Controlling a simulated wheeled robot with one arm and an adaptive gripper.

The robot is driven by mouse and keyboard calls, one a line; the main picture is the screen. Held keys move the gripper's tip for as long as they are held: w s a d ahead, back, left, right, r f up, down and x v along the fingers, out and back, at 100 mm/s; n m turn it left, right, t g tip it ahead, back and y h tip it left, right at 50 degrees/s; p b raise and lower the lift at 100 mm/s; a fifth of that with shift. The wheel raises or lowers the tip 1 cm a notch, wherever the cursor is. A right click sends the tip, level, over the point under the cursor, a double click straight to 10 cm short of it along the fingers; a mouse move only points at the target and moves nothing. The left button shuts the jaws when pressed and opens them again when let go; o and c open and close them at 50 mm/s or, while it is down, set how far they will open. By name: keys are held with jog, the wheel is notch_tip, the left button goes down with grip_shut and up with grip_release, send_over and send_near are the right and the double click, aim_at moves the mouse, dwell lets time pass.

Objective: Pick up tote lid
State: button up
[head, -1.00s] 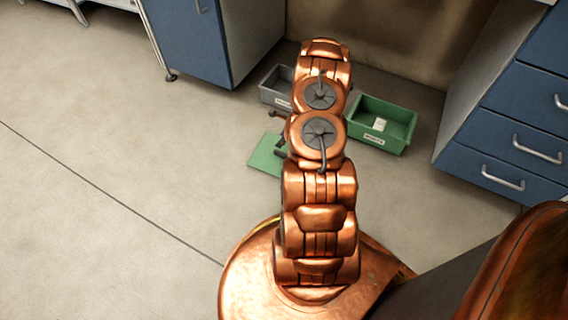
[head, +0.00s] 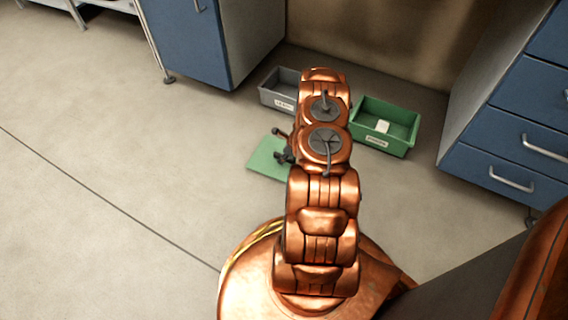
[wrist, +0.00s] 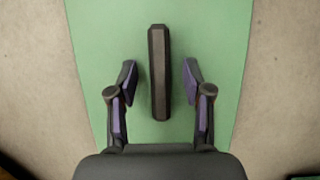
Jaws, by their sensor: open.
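The tote lid (head: 264,158) is a flat green panel lying on the floor, left of my arm in the head view; my arm hides part of it. In the wrist view the lid (wrist: 215,40) fills the middle, with a dark bar-shaped handle (wrist: 159,72) on it. My gripper (wrist: 160,80) is open, with one finger on each side of the handle and a gap on both sides. In the head view my gripper (head: 283,148) shows dark over the lid, partly hidden by my arm.
A grey tote (head: 268,93) and a green tote (head: 357,122) with a small white item inside stand on the floor behind, near the wall. Blue drawers (head: 510,140) stand at the right and a blue cabinet (head: 190,45) at the back left. The floor at left is clear.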

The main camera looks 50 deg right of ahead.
jog(key=shift+w+a+f, duration=0.1)
jog(key=shift+f, duration=0.2)
jog(key=shift+f, duration=0.1)
grip_shut()
dwell(0.4)
